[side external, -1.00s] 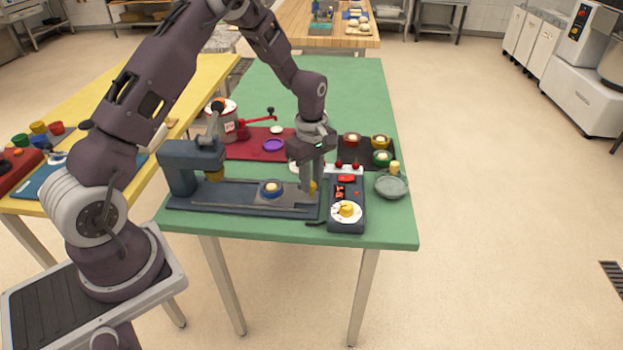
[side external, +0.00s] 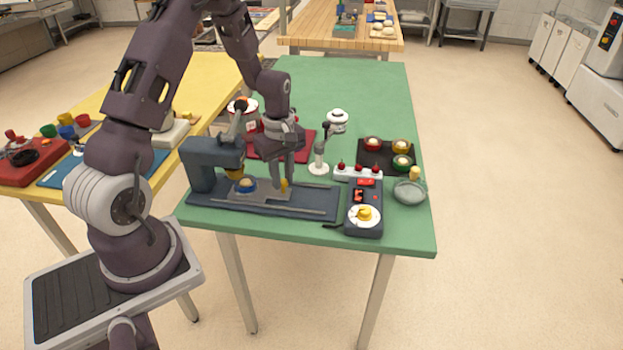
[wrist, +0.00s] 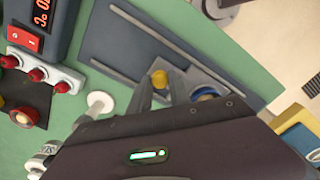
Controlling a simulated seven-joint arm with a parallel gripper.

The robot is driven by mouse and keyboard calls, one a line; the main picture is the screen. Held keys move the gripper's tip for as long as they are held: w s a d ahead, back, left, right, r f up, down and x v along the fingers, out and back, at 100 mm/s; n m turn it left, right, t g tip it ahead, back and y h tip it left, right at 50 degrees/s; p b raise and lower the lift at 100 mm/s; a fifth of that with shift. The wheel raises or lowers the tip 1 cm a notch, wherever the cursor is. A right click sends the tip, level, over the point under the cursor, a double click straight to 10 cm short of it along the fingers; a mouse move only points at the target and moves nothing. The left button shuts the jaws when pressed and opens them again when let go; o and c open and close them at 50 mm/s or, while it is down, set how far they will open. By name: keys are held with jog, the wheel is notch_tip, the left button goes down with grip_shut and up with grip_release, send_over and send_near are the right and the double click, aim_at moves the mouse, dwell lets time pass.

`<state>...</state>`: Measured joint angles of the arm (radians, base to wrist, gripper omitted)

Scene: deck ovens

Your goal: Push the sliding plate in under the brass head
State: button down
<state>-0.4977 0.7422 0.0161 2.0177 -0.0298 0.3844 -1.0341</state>
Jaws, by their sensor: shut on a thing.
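The sliding plate (side external: 266,197) is flat and grey and lies between two rails on the dark base (side external: 318,206) of the press. It carries a blue ring with a pale piece in it (side external: 246,185) and has a yellow knob (side external: 285,184). The brass head (side external: 234,174) hangs from the press arm at left; the ring is close by, low and slightly right of it. I cannot tell whether it is fully beneath. My gripper (side external: 281,182) is shut on the knob. In the wrist view the knob (wrist: 159,78) shows at the fingertips, and the ring (wrist: 204,95) is partly hidden.
A dark control box with a white dial (side external: 363,214) stands right of the base. A white strip with red knobs (side external: 358,174) is behind it. A white stand (side external: 319,165) is behind the base. The rails' right end is clear.

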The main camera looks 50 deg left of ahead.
aim_at(274, 192)
jog(key=shift+s+a, duration=0.9)
jog(key=shift+a, duration=0.1)
jog(key=c, duration=1.2)
grip_release()
jog(key=s+d+r+m+t, duration=0.1)
jog(key=d+r+m, duration=0.3)
jog(key=r, duration=0.6)
jog(key=s+d+r+m+t, duration=0.1)
jog(key=s+d+r+m, duration=0.15)
jog(key=d+r, duration=0.5)
jog(key=s+d+r+m+t, duration=0.1)
jog(key=s+d+r+m, duration=0.3)
jog(key=s, duration=0.3)
jog(key=s+d+r+m+t, duration=0.2)
jog(key=s+d+r+m, duration=0.2)
jog(key=s+m, duration=0.3)
jog(key=shift+d+r+t, duration=0.3)
jog(key=shift+d, duration=0.15)
